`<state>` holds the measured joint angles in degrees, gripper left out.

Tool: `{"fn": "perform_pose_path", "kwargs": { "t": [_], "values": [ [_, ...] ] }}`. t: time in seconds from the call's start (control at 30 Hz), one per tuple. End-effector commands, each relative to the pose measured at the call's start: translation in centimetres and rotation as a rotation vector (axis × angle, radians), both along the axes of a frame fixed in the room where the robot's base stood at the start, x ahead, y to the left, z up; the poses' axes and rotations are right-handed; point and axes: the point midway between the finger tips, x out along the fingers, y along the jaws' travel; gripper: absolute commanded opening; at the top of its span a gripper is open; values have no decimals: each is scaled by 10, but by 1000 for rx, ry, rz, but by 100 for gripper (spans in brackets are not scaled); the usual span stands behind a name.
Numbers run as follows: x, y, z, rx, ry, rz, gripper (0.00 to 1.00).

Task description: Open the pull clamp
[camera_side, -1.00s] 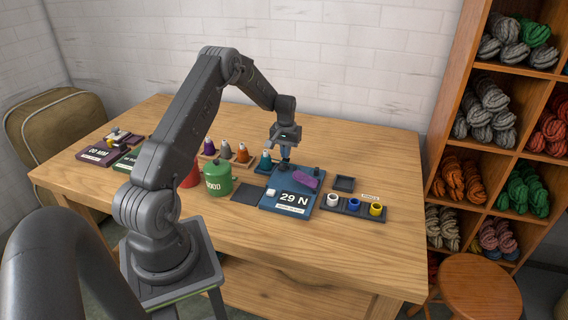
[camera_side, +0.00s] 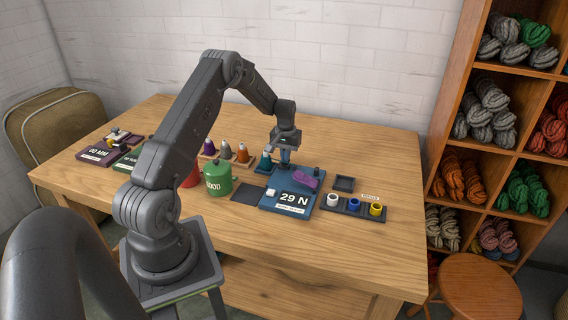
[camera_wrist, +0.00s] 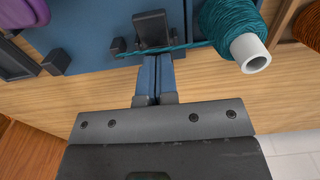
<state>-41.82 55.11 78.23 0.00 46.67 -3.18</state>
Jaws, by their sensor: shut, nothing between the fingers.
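The pull tester is a blue board (camera_side: 291,202) with a "29 N" display, under my gripper in the side view. In the wrist view a dark clamp (camera_wrist: 151,28) stands at the blue board's edge, just beyond my fingertips. A teal yarn strand (camera_wrist: 190,46) runs from a teal cone (camera_wrist: 232,28) to the clamp's base. My gripper (camera_wrist: 158,62) has its two blue fingers shut together with nothing between them. It points down at the board's far edge in the side view (camera_side: 285,160). Whether the fingers touch the clamp is unclear. The fingers hide the clamp in the side view.
A purple skein (camera_side: 306,180) lies on the board. To its right are a small dark tray (camera_side: 344,184) and a rack of white, blue and yellow cups (camera_side: 353,206). A green canister (camera_side: 218,182) and other cones stand left. Bare wood lies in front.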

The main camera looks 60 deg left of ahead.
Motion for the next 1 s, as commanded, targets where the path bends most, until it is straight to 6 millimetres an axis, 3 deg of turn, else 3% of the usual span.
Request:
{"fn": "perform_pose_path", "kwargs": {
  "t": [0.23,1.0],
  "values": [
    [0,0,4,1,-1,0,0],
    [0,0,62,1,-1,0,0]
  ]
}}
